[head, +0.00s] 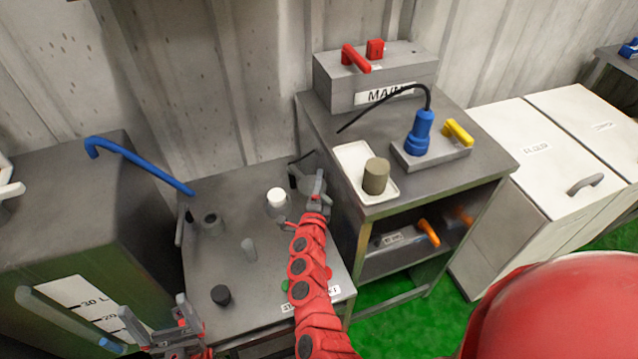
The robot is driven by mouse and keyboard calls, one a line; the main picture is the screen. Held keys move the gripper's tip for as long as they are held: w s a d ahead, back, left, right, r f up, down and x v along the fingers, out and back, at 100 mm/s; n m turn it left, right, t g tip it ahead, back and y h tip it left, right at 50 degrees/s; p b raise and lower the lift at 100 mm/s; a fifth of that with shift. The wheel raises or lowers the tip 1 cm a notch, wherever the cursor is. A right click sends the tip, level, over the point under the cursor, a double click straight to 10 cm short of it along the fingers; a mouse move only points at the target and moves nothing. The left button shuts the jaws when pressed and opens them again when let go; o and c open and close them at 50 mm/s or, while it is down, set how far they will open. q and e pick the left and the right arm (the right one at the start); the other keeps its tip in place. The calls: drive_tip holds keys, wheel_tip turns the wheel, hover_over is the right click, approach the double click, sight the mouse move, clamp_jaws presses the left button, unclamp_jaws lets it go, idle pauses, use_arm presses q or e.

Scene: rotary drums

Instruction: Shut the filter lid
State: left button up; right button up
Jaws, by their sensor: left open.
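The filter housing (277,208) stands on the grey cabinet top with a white filter cartridge (276,195) showing in it. What looks like the filter lid (299,172) stands open, tilted up to the right of the housing. My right gripper (316,188) is at the lid's right side, very close to it. The view does not show whether its jaws touch or hold the lid. My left gripper (155,318) is open and empty at the lower left, in front of the cabinet and away from the filter.
The cabinet top (220,265) also bears a black knob (221,295) and short grey fittings. A bench at right holds a white tray (350,158) with a brown cylinder (376,175), a blue plug (421,132) and a MAIN switch box (375,80). A blue pipe (140,160) rises at left.

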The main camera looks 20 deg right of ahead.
clamp_jaws()
idle(1.3)
